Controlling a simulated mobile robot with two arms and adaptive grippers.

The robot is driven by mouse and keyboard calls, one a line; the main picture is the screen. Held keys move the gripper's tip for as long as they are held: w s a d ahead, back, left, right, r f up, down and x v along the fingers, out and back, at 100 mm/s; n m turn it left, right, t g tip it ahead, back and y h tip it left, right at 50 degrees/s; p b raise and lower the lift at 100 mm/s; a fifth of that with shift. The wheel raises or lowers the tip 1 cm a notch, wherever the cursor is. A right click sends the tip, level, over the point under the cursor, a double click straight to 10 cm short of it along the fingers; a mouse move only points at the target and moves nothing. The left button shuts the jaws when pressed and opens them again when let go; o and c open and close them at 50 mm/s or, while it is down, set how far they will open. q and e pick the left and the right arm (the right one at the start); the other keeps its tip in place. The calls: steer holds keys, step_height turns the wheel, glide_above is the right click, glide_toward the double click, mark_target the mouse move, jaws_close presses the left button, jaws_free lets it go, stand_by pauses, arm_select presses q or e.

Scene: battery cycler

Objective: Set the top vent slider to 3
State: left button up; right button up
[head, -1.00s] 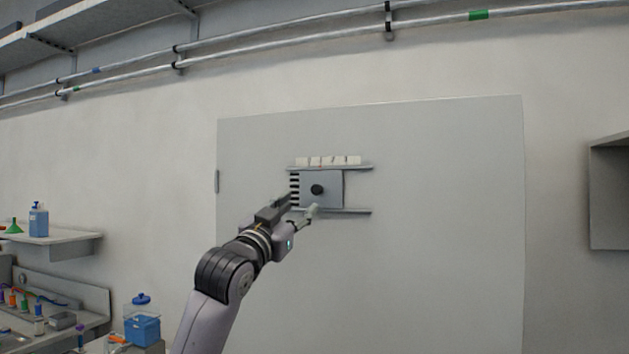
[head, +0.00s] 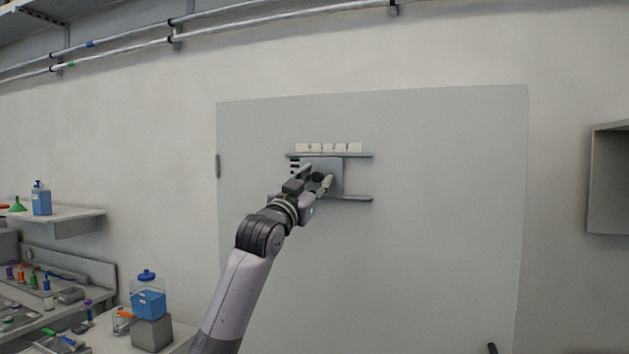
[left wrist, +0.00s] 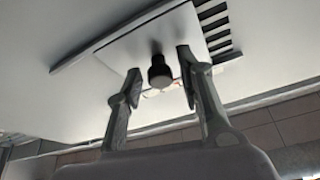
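The top vent slider is a grey square plate (head: 337,166) with a dark round knob (head: 318,177), set between two horizontal rails on a large grey panel. Black vent slots (head: 295,166) show at its left edge. White number labels (head: 329,147) stand above the upper rail, too small to read surely. My left gripper (head: 316,177) is open at the plate, one finger on each side of the knob. In the left wrist view the knob (left wrist: 160,72) lies between the spread fingertips, with gaps on both sides.
The grey panel (head: 430,230) is otherwise clear. A grey box (head: 610,180) juts from the wall at right. At left are a shelf with a blue bottle (head: 41,198) and a bench with a blue-lidded container (head: 147,294). A small dark tip, possibly my right gripper (head: 492,348), shows at the bottom edge.

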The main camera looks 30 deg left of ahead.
arm_select(q)
jaws_close()
stand_by(0.6)
